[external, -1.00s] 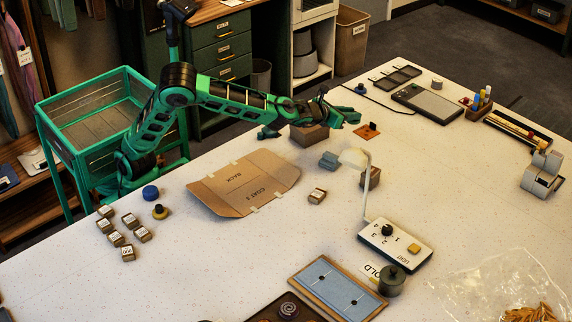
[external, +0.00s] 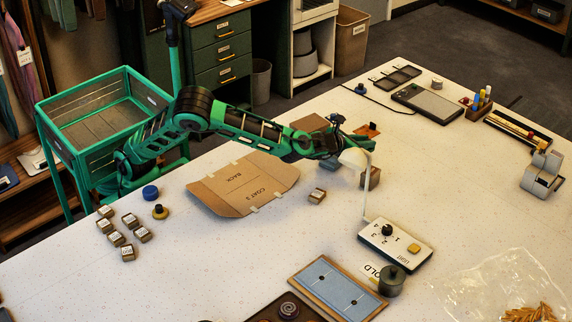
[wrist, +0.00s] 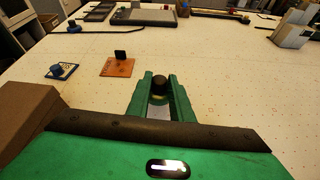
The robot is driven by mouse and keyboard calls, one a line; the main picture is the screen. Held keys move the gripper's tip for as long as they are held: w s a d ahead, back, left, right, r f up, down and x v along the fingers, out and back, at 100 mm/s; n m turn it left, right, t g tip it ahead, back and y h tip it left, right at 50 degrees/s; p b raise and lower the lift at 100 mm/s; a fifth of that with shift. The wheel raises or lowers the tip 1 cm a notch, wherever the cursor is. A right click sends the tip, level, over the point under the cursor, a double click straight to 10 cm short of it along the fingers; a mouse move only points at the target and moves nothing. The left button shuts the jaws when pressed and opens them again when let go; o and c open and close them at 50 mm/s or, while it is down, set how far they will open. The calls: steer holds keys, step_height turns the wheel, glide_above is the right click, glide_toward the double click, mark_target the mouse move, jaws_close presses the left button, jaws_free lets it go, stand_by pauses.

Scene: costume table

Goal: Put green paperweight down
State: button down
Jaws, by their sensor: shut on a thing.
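My gripper (wrist: 161,100) is shut on a small weight with a round black knob, which I take as the green paperweight (wrist: 160,84). Only its knob and a thin yellow-green edge show between the green fingers in the wrist view. In the external view my gripper (external: 352,142) is low over the table, behind the white lamp head, and the held weight cannot be made out. I cannot tell whether the weight touches the table.
A brown box (wrist: 25,112) stands close on the left. An orange pad (wrist: 118,66) with a black block and a blue-knobbed weight (wrist: 61,70) lie farther ahead. The lamp (external: 354,158) is close to my gripper. White table (wrist: 235,85) ahead right is clear.

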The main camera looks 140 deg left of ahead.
steer(key=shift+f, duration=1.95)
steer(key=c, duration=1.6)
jaws_free()
steer(key=shift+f, duration=0.1)
steer(key=shift+o, duration=0.2)
steer(key=v, duration=1.2)
steer(key=shift+s, duration=0.1)
steer(key=shift+a, duration=0.15)
